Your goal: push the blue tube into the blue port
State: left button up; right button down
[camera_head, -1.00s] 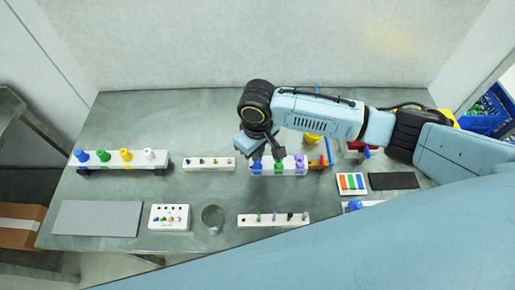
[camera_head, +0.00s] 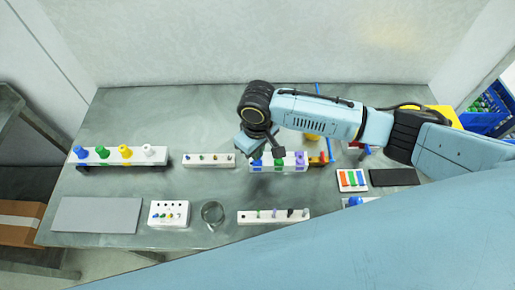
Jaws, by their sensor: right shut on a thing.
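A white block (camera_head: 295,170) at the middle of the table carries blue, green and purple pieces in a row. The blue piece (camera_head: 257,163) at its left end is partly hidden under my right gripper (camera_head: 262,152). My right arm comes in from the right. The right gripper points down over the left end of the block and is shut on what appears to be the blue tube. Its fingertips, and how deep the tube sits in any blue port, are hidden. A thin blue line (camera_head: 318,105) runs up behind the block. My left gripper is not in view.
A white rack (camera_head: 150,163) with blue, green, yellow and white pieces stands left. Small peg blocks (camera_head: 208,161) (camera_head: 272,216), a white box with holes (camera_head: 168,214), a clear cup (camera_head: 213,214) and a grey mat (camera_head: 97,215) lie around. A colour-striped tile (camera_head: 352,180) lies right.

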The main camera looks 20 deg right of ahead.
jog(key=shift+f, duration=0.25)
jog(key=c, duration=1.5)
grip_release()
notch_tip(320, 180, up, 13)
jog(key=shift+r+p, duration=0.2)
jog(key=shift+p, duration=0.25)
